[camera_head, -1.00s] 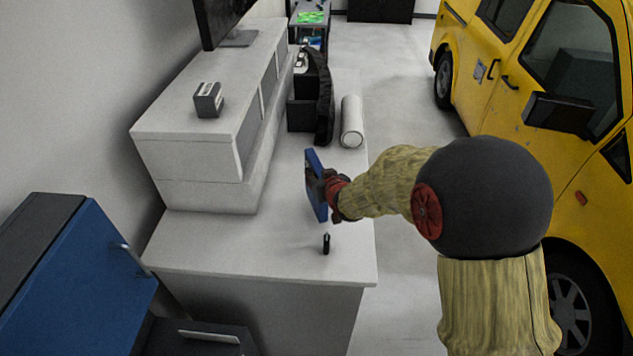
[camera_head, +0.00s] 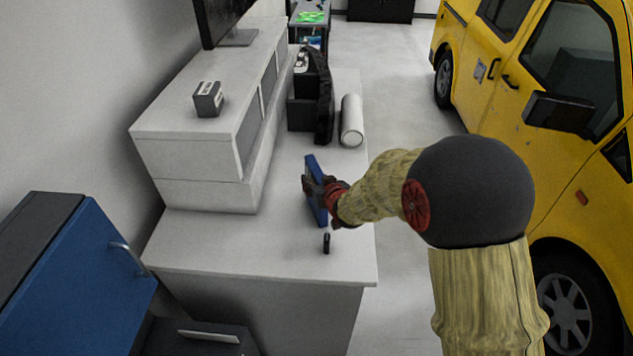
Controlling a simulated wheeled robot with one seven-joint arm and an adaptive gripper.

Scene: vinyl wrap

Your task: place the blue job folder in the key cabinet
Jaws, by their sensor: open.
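The blue job folder (camera_head: 312,165) stands upright, slightly tilted, on the white counter in the middle of the view. My gripper (camera_head: 317,190) is at the folder from the right, with its dark fingers open around it. One finger shows on the folder's left side; the gripper covers part of the folder, and I cannot tell whether the fingers touch it. A cabinet with a blue front (camera_head: 75,285) and metal handle is at the lower left. I cannot tell whether this is the key cabinet; its inside is hidden.
A small black item (camera_head: 326,243) stands on the white counter (camera_head: 250,245) near the folder. A white roll (camera_head: 351,122) and black bag (camera_head: 323,105) lie behind. A white shelf unit (camera_head: 190,150) stands left. A yellow van (camera_head: 590,165) is right, across clear floor.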

